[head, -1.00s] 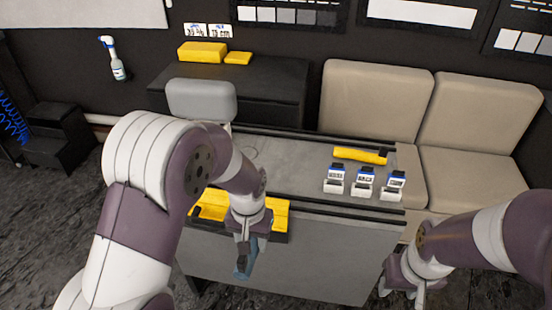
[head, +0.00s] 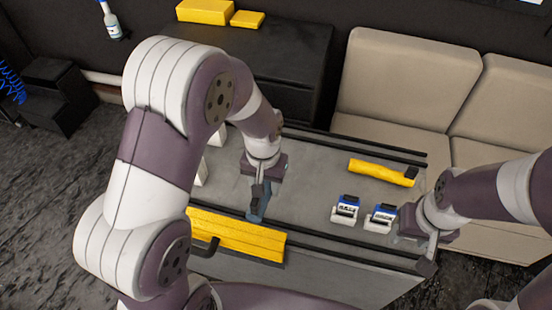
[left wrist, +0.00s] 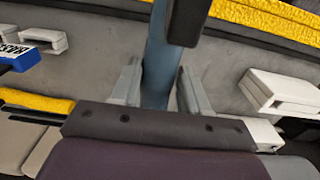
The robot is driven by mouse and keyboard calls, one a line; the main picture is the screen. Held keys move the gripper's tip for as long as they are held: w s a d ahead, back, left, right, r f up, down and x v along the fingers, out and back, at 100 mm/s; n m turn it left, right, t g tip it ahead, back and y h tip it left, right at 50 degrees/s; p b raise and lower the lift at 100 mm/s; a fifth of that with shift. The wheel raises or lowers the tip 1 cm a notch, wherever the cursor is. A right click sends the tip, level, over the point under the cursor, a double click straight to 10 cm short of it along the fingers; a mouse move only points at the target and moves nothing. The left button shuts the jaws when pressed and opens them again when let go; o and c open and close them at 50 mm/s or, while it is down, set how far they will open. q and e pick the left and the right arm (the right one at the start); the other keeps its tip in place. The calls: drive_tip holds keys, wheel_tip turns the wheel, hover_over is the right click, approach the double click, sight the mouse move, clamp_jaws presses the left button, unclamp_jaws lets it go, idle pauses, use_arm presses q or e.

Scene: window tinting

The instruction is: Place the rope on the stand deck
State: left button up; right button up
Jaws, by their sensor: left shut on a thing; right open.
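Two blue-and-white boxes (head: 345,209) (head: 380,218) stand at the deck's right. White blocks (head: 200,172) are partly hidden behind my left arm. A beige seat (head: 395,75) is behind.

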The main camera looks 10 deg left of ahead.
use_arm(q)
drive_tip(key=w+a+f, duration=0.1)
drive_tip(key=w+f, duration=0.1)
drive_tip(key=w, duration=0.1)
drive_tip(key=w+a+f+p, duration=0.1)
drive_tip(key=w+f, duration=0.1)
drive_tip(key=w+a+f, duration=0.1)
drive_tip(key=w, duration=0.2)
drive_tip(key=shift+w+a+f+p, duration=0.25)
drive_tip(key=shift+w+f+p, duration=0.05)
drive_tip(key=shift+f+p, duration=0.1)
drive_tip(key=f+p, duration=0.1)
drive_tip(key=f, duration=0.2)
drive_tip(key=shift+s+f, duration=0.2)
drive_tip(key=shift+f, duration=0.2)
drive_tip(key=shift+w+f, duration=0.1)
drive_tip(key=shift+w, duration=0.05)
use_arm(e)
drive_tip(key=r, duration=0.1)
drive_tip(key=s+r, duration=0.1)
drive_tip(key=r, duration=0.1)
drive_tip(key=shift+r, duration=0.15)
use_arm(q)
drive_tip(key=shift+f, duration=0.15)
drive_tip(key=o, duration=1)
drive_tip(key=shift+o, duration=0.6)
use_arm(e)
drive_tip(key=shift+s, duration=0.1)
